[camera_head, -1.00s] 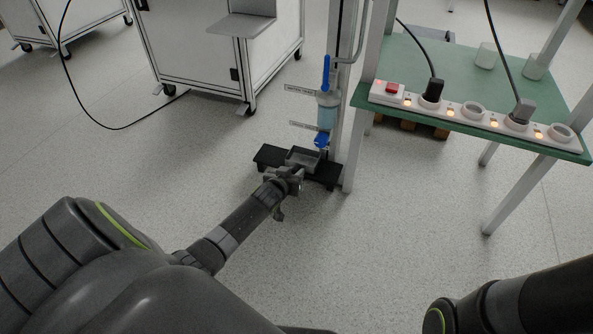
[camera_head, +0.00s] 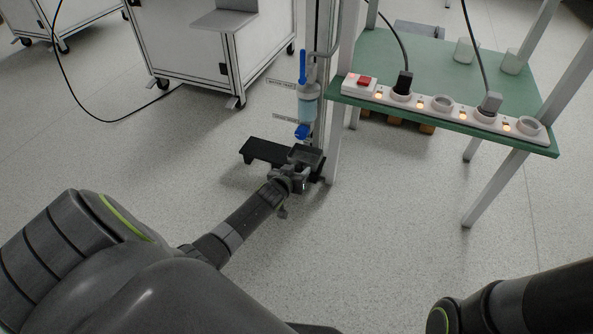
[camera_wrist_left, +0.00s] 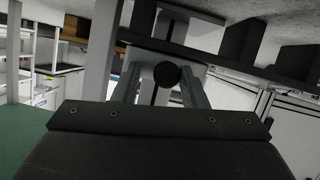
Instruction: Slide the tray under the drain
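The grey tray (camera_head: 308,153) sits on a low black bench (camera_head: 265,150) on the floor, at the bench's right part. The drain with its blue valve (camera_head: 302,131) is under a clear bowl (camera_head: 307,108) on an upright post. In the head view the tray shows just below the drain. My left gripper (camera_head: 292,176) is at the tray's near side. In the left wrist view its fingers (camera_wrist_left: 160,84) stand apart around a round black knob (camera_wrist_left: 167,74). The knob is close to the right finger, with a gap on the left. My right gripper is out of view.
A green-topped table (camera_head: 440,75) with a power strip (camera_head: 435,106) stands right of the post, and its leg (camera_head: 334,150) is close to the tray. White wheeled cabinets (camera_head: 180,45) stand behind at left. The floor (camera_head: 380,220) in front is clear.

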